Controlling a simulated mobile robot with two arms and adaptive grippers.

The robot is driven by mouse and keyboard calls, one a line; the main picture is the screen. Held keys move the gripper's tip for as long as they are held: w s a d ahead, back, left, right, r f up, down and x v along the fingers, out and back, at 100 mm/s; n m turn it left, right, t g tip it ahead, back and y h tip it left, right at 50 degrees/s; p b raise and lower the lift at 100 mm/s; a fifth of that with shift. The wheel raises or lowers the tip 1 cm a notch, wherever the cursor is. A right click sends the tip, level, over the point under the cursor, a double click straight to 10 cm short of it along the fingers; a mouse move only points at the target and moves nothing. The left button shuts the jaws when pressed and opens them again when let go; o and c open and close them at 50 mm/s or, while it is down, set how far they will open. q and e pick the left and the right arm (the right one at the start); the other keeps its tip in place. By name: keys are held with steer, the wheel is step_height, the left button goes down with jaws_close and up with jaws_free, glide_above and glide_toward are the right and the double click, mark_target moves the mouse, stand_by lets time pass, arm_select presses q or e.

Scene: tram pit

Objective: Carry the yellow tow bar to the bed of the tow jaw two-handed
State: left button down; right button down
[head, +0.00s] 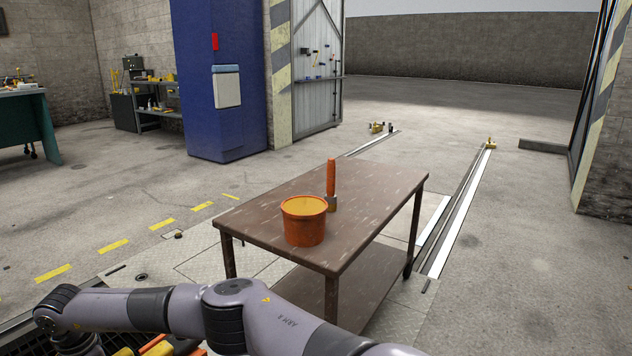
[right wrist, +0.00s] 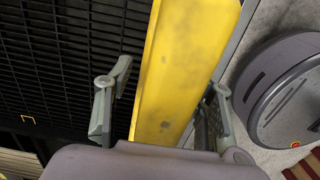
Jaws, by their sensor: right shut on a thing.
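The yellow tow bar (right wrist: 188,62) fills the middle of the right wrist view as a broad, smudged yellow face running up out of the picture. My right gripper (right wrist: 173,80) has one finger on each side of it and is shut on it. A dark gap shows beside the left finger in this view. The bar's ends are out of the picture. In the head view a small yellow piece shows at the bottom edge, mostly hidden; I cannot tell if it is the bar. My left gripper is not in view. I cannot make out the tow jaw or its bed.
A brown table (head: 377,184) stands ahead, with an orange bucket (head: 304,226) and an orange-handled tool (head: 331,182) on it. Rails (head: 462,208) run back on its right. Dark grating (right wrist: 70,75) lies below the bar. Floor on the right is open.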

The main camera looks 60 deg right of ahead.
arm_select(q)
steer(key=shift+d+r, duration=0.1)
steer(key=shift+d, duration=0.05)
arm_select(e)
steer(key=shift+a+r, duration=0.1)
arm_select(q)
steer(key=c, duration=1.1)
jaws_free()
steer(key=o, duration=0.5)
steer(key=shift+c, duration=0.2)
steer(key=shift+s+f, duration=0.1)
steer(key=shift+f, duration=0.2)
arm_select(e)
steer(key=c, duration=1.1)
jaws_free()
steer(key=shift+s+f, duration=0.15)
steer(key=shift+f, duration=0.05)
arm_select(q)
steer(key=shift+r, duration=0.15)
arm_select(e)
steer(key=o, duration=0.5)
steer(key=shift+r, duration=0.1)
steer(key=shift+c, duration=0.2)
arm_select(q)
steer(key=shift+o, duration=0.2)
arm_select(e)
steer(key=shift+o, duration=0.2)
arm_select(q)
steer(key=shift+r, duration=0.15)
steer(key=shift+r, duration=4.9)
